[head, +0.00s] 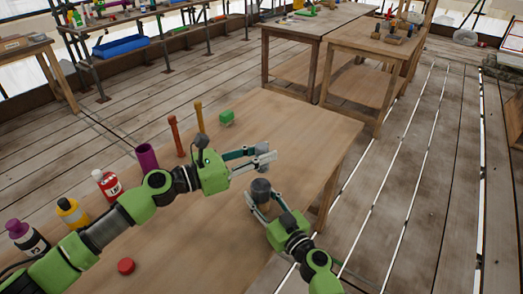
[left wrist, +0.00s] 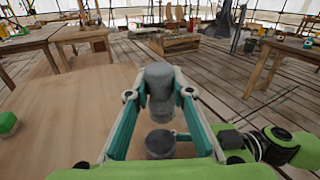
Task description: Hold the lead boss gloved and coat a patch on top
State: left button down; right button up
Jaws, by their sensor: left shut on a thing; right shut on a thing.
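My right gripper (head: 260,198) is shut on a dark grey cylinder (head: 261,189), which looks like the lead boss, held upright with its top bare. It also shows low in the left wrist view (left wrist: 160,144). My left gripper (head: 268,160) is higher and shut on a grey, stepped cylindrical piece (left wrist: 158,82). In the left wrist view this piece lies just above the dark cylinder in the picture; I cannot tell their gap. On the table stand a red-and-white bottle (head: 107,186), a yellow-banded bottle (head: 73,214) and a purple-capped bottle (head: 27,238).
The wooden table (head: 200,230) also bears a purple cylinder (head: 147,158), a red tool (head: 176,136), a yellow tool (head: 200,118), a green block (head: 227,118) and a red cap (head: 126,266). Its front middle is mostly clear. More tables stand behind.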

aim_at(260, 171)
pick_arm(q)
jog(key=shift+a+f, duration=0.15)
jog(key=shift+f, duration=0.45)
jog(key=shift+f+m, duration=0.3)
jog(key=shift+f, duration=1.5)
jog(key=shift+f, duration=0.6)
jog(key=shift+w, duration=0.1)
